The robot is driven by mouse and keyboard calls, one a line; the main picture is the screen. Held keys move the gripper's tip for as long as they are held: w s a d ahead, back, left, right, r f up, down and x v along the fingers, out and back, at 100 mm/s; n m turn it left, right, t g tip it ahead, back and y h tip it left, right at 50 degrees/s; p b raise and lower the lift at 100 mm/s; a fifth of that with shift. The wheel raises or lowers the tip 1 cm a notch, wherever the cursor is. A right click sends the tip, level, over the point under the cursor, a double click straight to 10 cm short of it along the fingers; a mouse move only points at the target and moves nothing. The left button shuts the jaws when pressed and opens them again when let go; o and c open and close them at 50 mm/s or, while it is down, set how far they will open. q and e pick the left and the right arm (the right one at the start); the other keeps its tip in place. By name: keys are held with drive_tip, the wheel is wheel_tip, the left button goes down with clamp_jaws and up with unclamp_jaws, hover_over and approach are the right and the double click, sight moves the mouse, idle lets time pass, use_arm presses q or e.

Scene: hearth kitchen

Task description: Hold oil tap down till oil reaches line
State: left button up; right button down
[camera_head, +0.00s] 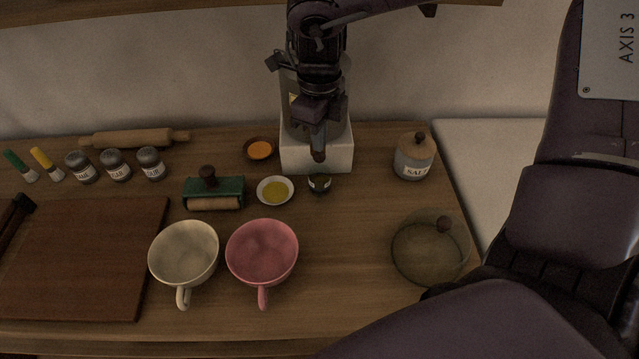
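The oil dispenser has a white block base (300,158) and a clear upper container, and stands at the back centre against the wall. My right gripper (318,155) points down in front of it, with its fingers together in one narrow tip. The gripper hides the tap and much of the container, so I cannot tell whether it touches the tap. A small dark jar (319,184) stands just below the fingertips, in front of the base. Its oil level and line are too small to read. My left gripper is not in view.
A white dish of yellow oil (275,191) and a green roller tool (214,193) sit left of the jar. Cream (184,252) and pink (262,252) cups stand in front. A salt jar (413,157) and glass lid (428,250) are right.

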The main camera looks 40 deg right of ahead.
drive_tip(key=shift+f+b, duration=1.45)
drive_tip(key=shift+f, duration=0.4)
wheel_tip(320, 180, up, 7)
drive_tip(key=p, duration=0.5)
drive_tip(key=shift+r, duration=0.2)
drive_tip(key=shift+f, duration=0.15)
